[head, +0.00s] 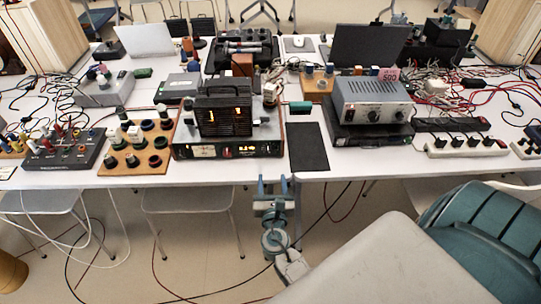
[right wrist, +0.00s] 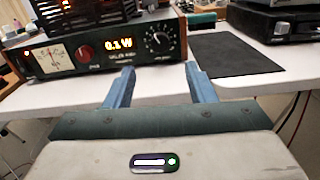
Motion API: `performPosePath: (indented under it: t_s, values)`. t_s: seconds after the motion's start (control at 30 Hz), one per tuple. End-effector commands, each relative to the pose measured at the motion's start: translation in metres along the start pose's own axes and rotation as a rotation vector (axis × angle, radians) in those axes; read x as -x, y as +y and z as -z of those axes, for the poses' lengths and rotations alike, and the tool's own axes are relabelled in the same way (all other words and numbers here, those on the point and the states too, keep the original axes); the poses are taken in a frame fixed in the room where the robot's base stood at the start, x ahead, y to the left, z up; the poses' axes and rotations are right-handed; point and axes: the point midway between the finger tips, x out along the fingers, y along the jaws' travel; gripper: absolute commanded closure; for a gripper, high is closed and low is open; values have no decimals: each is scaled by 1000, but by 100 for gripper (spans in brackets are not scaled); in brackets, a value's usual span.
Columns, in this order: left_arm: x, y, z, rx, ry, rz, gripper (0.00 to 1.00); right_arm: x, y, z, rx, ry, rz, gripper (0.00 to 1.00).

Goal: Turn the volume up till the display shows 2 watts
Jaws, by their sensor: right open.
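The amplifier (head: 185,152) is a dark box with a lit front panel near the table's front edge. In the right wrist view its display (right wrist: 119,43) reads 0.1 W in orange digits. A black knob (right wrist: 157,40) with white scale marks sits right of the display. A red knob (right wrist: 86,51) and a lit needle meter (right wrist: 50,59) are left of it. My right gripper (head: 273,180) is open and empty, in front of and below the table edge, apart from the amplifier. In the right wrist view its fingers (right wrist: 160,72) point toward the panel below the black knob.
A black mat (head: 308,148) lies right of the amplifier. A grey instrument (head: 372,100) stands on a black box further right. A wooden board with dark knobs (head: 135,158) is at the left. A power strip (head: 466,147) and loose cables crowd the right side.

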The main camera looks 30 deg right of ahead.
Motion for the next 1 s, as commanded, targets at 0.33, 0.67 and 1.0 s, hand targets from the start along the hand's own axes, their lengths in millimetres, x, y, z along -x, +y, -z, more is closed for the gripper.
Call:
performPosePath:
  t_s: [0.33, 0.67, 1.0]
  values:
    - [18, -1, -2, 0, -1, 0, 50, -61, 0, -2, 0, 0, -1, 50]
    - [24, -1, -4, 0, -4, -1, 50, -100, 0, 1, -3, 3, 0, 50]
    - [24, -1, -4, 1, -4, -1, 50, -104, 0, 2, -3, 4, 0, 52]
